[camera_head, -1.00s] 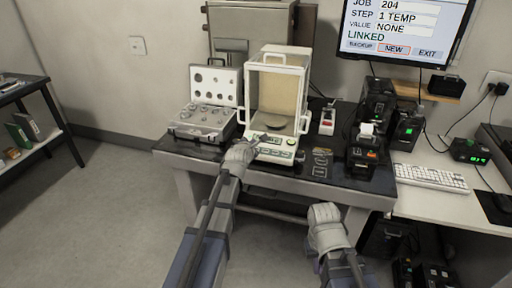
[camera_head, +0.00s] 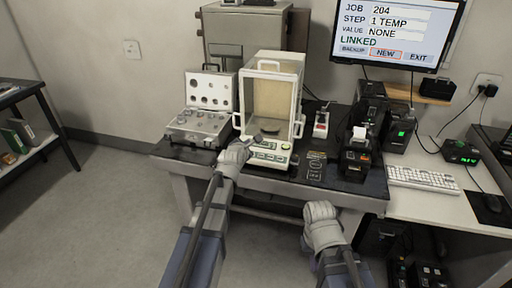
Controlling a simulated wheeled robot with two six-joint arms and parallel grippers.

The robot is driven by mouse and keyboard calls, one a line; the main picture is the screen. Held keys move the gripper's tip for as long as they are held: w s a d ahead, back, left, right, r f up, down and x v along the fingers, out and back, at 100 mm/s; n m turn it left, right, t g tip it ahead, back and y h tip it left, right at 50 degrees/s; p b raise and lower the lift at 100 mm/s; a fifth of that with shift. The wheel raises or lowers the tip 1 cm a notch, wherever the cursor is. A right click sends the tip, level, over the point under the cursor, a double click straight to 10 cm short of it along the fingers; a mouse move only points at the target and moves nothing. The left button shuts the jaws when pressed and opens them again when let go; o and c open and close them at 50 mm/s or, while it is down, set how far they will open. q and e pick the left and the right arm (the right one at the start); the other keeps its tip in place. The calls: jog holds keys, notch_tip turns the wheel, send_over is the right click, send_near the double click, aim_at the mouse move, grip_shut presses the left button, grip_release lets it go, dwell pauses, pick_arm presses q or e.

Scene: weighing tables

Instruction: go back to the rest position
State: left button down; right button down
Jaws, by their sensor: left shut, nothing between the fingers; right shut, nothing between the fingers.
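My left gripper (camera_head: 246,146) is shut and empty at the front left corner of the balance (camera_head: 268,158), close to its front panel; I cannot tell whether it touches. My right gripper (camera_head: 320,208) is shut and empty, low in front of the table's front edge, apart from anything on the table. The balance has a glass draft shield (camera_head: 272,92) with a dark pan (camera_head: 270,127) inside. My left arm partly hides the table's front edge.
The dark table (camera_head: 350,190) carries an open weight case (camera_head: 197,125) left of the balance and a printer (camera_head: 356,155) at right. A keyboard (camera_head: 423,179) lies on the white desk. The monitor (camera_head: 397,30) hangs behind. Floor (camera_head: 110,220) at left is clear.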

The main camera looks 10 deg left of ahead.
pick_arm(q)
jog(key=s+d+f+m+g+h+p, duration=0.1)
jog(key=s+d+f+m+g+p, duration=0.2)
jog(key=s+d+m, duration=0.45)
jog(key=s+d+f+m+g+h+p, duration=0.1)
jog(key=s+d+f+m+g, duration=0.25)
jog(key=s+d+m, duration=0.4)
jog(key=s+d+m+g+y+p, duration=0.1)
jog(key=s+m+g, duration=0.2)
jog(key=s+m, duration=0.5)
jog(key=s+d+r+m+g+y+p, duration=0.1)
jog(key=s+m+g, duration=0.3)
jog(key=s+m, duration=0.4)
jog(key=s+p, duration=0.1)
jog(key=s, duration=0.2)
jog(key=shift+s+m+y+p, duration=0.25)
jog(key=shift+m+y+p, duration=0.05)
jog(key=shift+m, duration=0.1)
